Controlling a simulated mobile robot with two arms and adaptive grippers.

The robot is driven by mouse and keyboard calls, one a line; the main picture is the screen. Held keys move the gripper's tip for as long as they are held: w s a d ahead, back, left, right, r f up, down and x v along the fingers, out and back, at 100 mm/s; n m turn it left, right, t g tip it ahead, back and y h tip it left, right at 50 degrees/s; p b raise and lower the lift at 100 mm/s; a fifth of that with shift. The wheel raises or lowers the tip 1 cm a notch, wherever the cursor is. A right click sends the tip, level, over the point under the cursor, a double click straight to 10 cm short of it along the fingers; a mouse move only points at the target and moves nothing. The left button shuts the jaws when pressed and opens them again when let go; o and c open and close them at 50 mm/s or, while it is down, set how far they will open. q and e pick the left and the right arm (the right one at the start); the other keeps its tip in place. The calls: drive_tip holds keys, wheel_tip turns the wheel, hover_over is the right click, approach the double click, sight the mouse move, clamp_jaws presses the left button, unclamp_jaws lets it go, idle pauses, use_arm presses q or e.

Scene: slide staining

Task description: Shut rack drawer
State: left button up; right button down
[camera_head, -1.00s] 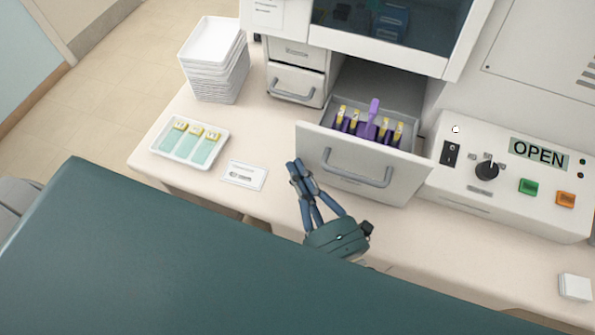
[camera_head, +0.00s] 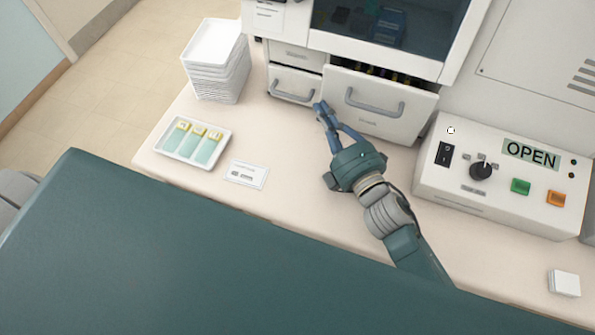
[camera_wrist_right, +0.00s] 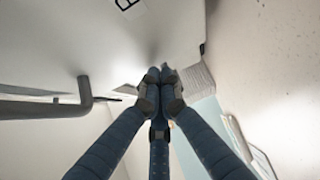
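The rack drawer (camera_head: 352,117) is a white-fronted drawer with a grey bar handle (camera_head: 374,106). My left gripper is out of view.
A smaller drawer (camera_head: 293,84) is shut to the left. A stack of white trays (camera_head: 214,62) and a tray with slides (camera_head: 183,158) are further left. A control box (camera_head: 500,185) reading OPEN stands right. The front counter strip is mostly clear.

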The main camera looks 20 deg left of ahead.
sight(329, 104)
drive_tip(key=shift+w, duration=1.6)
